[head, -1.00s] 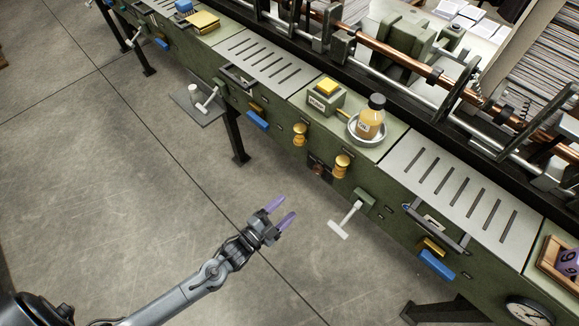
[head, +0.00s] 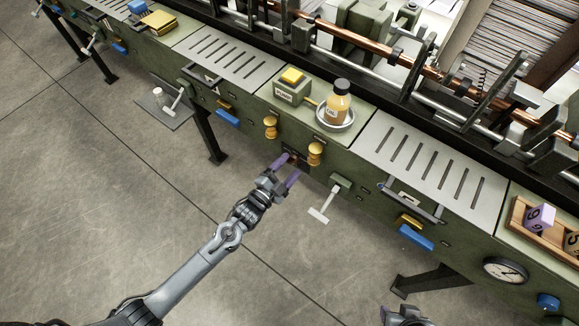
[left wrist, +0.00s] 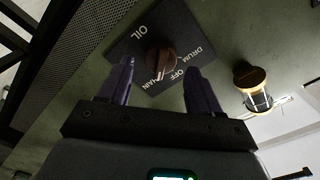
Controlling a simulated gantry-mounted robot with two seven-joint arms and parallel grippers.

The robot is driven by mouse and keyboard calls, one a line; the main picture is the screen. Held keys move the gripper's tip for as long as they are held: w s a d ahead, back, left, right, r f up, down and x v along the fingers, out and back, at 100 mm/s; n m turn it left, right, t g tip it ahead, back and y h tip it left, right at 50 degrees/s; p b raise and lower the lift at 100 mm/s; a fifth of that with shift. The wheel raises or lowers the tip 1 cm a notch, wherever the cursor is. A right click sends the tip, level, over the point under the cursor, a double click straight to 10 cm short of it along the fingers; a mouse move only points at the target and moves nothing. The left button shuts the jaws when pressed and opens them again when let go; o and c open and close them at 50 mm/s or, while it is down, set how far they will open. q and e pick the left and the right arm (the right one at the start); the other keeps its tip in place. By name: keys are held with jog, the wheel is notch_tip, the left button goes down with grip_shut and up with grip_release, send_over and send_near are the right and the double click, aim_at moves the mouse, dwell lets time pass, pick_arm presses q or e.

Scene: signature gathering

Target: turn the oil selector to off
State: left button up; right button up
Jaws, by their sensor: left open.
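The oil selector is a dark brown knob (left wrist: 161,59) on a black plate (left wrist: 138,45) lettered OIL, DRUM, OFF and CHAIN. In the left wrist view OFF and CHAIN lie below the knob and DRUM to its right; which word the knob points at is unclear. In the head view the small plate (head: 301,161) is on the green front panel, partly behind my left gripper (head: 288,166). That gripper is open, its two purple fingers pointing at the selector, one on each side. Contact cannot be told. A grey part at the bottom edge may be my right gripper (head: 405,316).
Two brass fittings (head: 315,153) (head: 270,127) flank the selector, and a T-handle (head: 320,214) juts out at its right. An oil bottle (head: 338,104) stands in a dish above. The floor in front is clear.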

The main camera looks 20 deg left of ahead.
pick_arm(q)
jog(key=shift+w+d, duration=0.2)
jog(key=shift+w, duration=0.35)
jog(key=c, duration=1)
